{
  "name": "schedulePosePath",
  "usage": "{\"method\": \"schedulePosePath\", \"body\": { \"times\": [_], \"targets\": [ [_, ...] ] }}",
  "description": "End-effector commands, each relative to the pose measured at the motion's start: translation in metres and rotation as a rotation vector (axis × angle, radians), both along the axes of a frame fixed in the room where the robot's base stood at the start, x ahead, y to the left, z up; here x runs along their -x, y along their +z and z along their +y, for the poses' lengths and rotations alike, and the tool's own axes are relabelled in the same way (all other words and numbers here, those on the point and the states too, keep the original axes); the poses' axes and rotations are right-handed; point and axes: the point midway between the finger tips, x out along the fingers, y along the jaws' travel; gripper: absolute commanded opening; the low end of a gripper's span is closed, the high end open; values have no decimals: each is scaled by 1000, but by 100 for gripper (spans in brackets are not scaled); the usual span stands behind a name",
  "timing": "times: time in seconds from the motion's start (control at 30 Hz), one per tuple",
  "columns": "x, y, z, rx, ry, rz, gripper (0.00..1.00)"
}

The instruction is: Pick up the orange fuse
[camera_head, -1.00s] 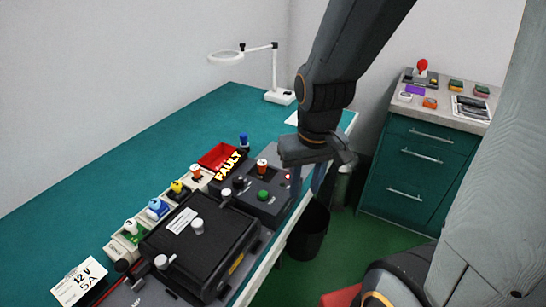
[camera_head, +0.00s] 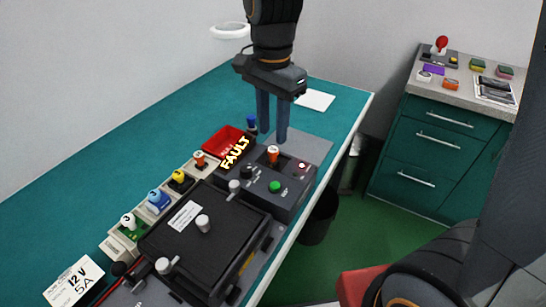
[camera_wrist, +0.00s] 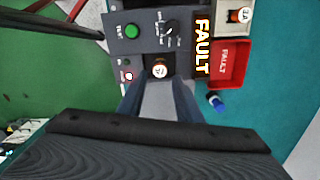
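An orange fuse (camera_head: 273,154) stands upright in a dark control box (camera_head: 290,203); its round top shows in the wrist view (camera_wrist: 159,68). A second orange-topped fuse (camera_head: 199,159) stands in a pale holder left of the red bin, and in the wrist view (camera_wrist: 234,15) it sits beside a "3A" label. My gripper (camera_head: 272,136) points down above the first fuse, fingers apart and empty. In the wrist view the fingers (camera_wrist: 158,90) are spread either side of the line to that fuse. I cannot tell whether they reach down beside it.
A lit FAULT sign (camera_head: 235,153) and a red bin (camera_head: 222,141) stand left of the box. A blue-topped piece (camera_head: 251,124) is close to the left finger. A black lidded fixture (camera_head: 205,240) lies in front. The teal bench (camera_head: 120,165) is clear at left.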

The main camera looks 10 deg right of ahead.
Motion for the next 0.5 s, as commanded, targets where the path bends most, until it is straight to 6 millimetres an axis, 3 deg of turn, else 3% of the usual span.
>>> {"method": "schedulePosePath", "body": {
  "times": [0.5],
  "targets": [
    [0, -48, 1, 2, -20, 7, 32]
  ]
}}
